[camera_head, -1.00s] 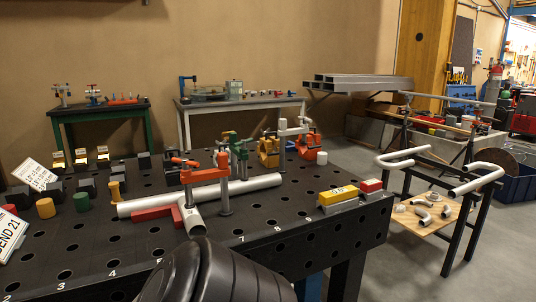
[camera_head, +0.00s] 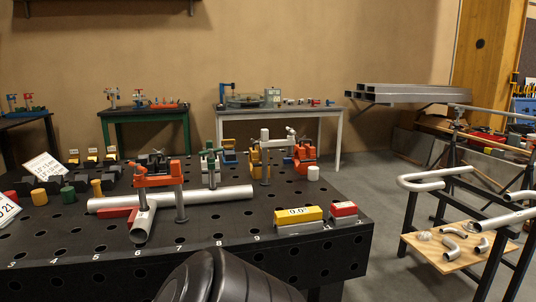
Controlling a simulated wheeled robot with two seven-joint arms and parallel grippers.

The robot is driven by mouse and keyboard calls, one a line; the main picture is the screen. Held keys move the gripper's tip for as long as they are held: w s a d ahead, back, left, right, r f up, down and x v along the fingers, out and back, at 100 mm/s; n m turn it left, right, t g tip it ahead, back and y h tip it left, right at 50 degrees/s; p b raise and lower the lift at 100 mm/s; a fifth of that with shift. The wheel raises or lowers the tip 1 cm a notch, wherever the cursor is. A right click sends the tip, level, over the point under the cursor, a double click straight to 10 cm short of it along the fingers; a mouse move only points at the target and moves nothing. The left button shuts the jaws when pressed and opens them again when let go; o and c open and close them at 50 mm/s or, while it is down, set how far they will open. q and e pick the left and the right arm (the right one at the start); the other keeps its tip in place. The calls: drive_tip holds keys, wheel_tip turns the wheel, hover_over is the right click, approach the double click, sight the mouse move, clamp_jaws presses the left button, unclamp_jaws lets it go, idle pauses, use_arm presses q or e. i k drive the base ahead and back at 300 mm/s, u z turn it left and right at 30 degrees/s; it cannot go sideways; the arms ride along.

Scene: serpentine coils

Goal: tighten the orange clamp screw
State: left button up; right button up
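A red-orange clamp (camera_head: 160,180) stands on the dark perforated table (camera_head: 225,236), its arm reaching over the pale pipes. Its upright post (camera_head: 181,204) stands at the right end of the arm. A screw handle shows at the arm's left end; whether the screw touches the pipe is too small to tell. A long white pipe (camera_head: 222,194) lies across the table beneath it, and a short pipe (camera_head: 143,226) points toward me. A second orange fixture (camera_head: 304,154) stands farther back. Neither of my grippers is in view.
A green clamp (camera_head: 211,166), a grey-white clamp (camera_head: 265,146) and a yellow-orange fixture (camera_head: 255,160) stand behind the pipe. A yellow block (camera_head: 298,215) and a red block (camera_head: 343,209) sit near the front right. A rack with bent pipes (camera_head: 436,183) stands to the right.

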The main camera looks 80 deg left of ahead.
sight(139, 169)
drive_tip(key=u, duration=2.4)
